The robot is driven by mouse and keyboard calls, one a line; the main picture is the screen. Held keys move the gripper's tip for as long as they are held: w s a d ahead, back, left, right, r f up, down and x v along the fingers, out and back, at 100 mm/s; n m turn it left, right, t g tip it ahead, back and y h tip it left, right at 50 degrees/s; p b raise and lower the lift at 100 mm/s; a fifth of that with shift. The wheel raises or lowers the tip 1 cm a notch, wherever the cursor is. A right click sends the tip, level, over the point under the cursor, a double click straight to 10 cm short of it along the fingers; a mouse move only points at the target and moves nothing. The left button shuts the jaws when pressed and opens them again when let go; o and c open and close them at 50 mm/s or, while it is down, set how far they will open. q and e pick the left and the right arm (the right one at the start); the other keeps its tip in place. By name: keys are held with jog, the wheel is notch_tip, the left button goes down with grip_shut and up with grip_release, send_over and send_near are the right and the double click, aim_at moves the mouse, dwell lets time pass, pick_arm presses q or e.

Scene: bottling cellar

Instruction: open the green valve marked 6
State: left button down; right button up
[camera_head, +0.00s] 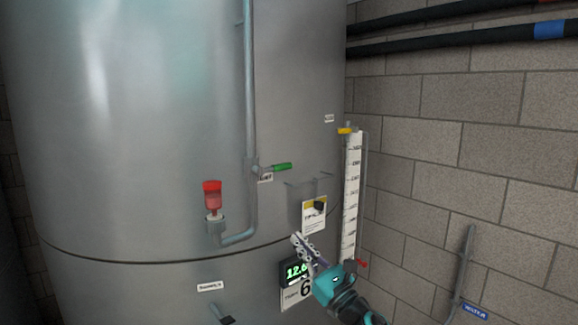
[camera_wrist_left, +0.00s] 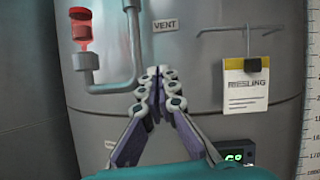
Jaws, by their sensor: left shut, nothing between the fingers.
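A green valve handle (camera_head: 282,167) sticks out to the right from the vertical pipe (camera_head: 250,90) on the tank, nearly level and across the pipe. A small label (camera_head: 266,178) hangs just under it; the wrist view shows a label reading VENT (camera_wrist_left: 165,25). The handle itself is not in the wrist view. A plate with a large 6 (camera_head: 304,288) is on the tank below the display. My left gripper (camera_head: 297,238) is shut and empty, in the picture below the handle and apart from it. Its closed fingertips also show in the wrist view (camera_wrist_left: 158,74). My right gripper is not in view.
The steel tank (camera_head: 130,130) fills the left. A red-topped fitting (camera_head: 212,196) sits left of the pipe. A wire holder with a RIESLING card (camera_head: 314,215) and a level gauge (camera_head: 352,195) with yellow and red handles are to the right. A block wall stands behind.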

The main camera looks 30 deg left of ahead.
aim_at(273, 168)
pick_arm(q)
jog(key=shift+m+y, duration=0.8)
jog(key=shift+y, duration=0.1)
jog(key=r, duration=0.1)
jog(key=w+d+r, duration=0.1)
jog(key=d+r+p, duration=0.1)
jog(key=r, duration=0.1)
jog(key=shift+w+d, duration=0.15)
jog(key=shift+d, duration=0.1)
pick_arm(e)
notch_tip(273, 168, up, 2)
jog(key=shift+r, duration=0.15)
pick_arm(q)
jog(key=shift+r, duration=0.1)
jog(key=d+r+p+x, duration=0.1)
jog(key=p+x, duration=0.3)
jog(key=x, duration=0.9)
jog(key=shift+s+d+r, duration=0.3)
jog(key=shift+r, duration=0.35)
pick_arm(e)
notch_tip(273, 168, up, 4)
pick_arm(q)
jog(key=shift+r+n, duration=0.1)
jog(key=shift+n, duration=0.2)
